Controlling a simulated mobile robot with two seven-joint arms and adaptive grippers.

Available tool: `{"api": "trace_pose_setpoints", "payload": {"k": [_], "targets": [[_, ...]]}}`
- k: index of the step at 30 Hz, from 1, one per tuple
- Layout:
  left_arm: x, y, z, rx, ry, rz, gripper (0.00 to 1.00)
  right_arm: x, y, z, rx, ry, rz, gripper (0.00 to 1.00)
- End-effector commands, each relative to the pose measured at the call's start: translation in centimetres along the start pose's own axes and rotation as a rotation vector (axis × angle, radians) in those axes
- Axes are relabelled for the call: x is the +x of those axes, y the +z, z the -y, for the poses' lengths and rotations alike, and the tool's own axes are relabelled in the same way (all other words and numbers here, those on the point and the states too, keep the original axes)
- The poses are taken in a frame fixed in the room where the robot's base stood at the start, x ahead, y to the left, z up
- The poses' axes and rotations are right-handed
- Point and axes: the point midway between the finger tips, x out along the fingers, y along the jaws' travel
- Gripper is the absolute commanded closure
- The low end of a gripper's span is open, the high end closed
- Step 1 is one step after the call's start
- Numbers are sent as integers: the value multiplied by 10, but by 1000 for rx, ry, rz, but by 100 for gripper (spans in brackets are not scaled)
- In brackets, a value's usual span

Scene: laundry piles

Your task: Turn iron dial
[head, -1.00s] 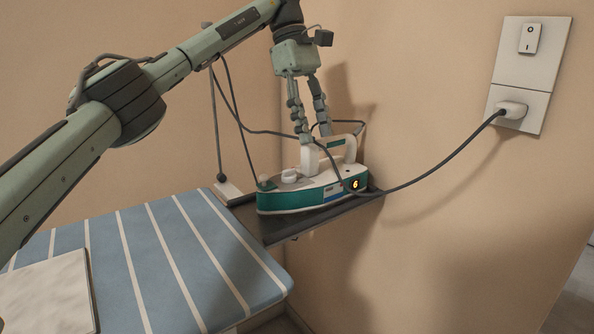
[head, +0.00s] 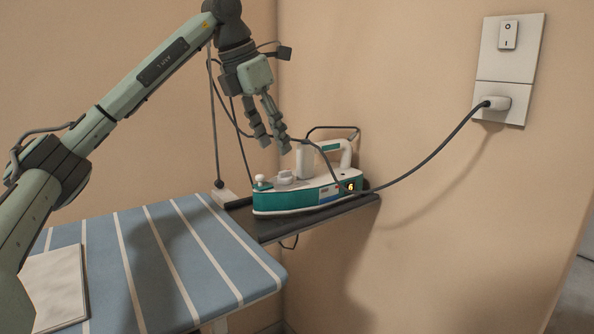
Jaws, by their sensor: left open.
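The iron (head: 300,202), teal and white, sits on a dark rest (head: 318,216) at the end of the ironing board. Its round white dial (head: 285,177) is on top, in front of the upright handle (head: 338,152). A small display on its rear side shows a yellow 6. My left gripper (head: 275,146) is open and empty. Its fingers point down above the iron, a little above and left of the dial, apart from it. My right gripper is out of view.
The blue striped ironing board (head: 165,255) fills the lower left, with a folded pale cloth (head: 55,287) on it. A grey cord (head: 430,158) runs from the iron to a plug in the wall socket (head: 504,103). A thin stand (head: 214,140) rises behind the board.

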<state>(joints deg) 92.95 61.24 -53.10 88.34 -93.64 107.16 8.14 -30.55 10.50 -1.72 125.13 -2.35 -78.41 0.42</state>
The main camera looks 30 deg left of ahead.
Motion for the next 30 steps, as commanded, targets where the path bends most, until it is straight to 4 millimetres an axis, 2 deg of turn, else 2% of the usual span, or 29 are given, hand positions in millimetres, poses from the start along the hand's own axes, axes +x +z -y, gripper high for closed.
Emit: {"api": "trace_pose_setpoints", "payload": {"k": [6,12,16,23,24,30], "targets": [[36,-1,1,3,-2,-5,54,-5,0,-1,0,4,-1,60],[62,0,1,4,-2,-4,54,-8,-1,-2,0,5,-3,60],[69,0,1,4,-2,-2,54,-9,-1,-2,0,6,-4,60],[70,0,1,5,-2,-2,54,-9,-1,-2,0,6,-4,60],[70,0,1,5,-2,-2,55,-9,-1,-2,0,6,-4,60],[70,0,1,5,-3,-2,80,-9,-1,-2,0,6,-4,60]]}}
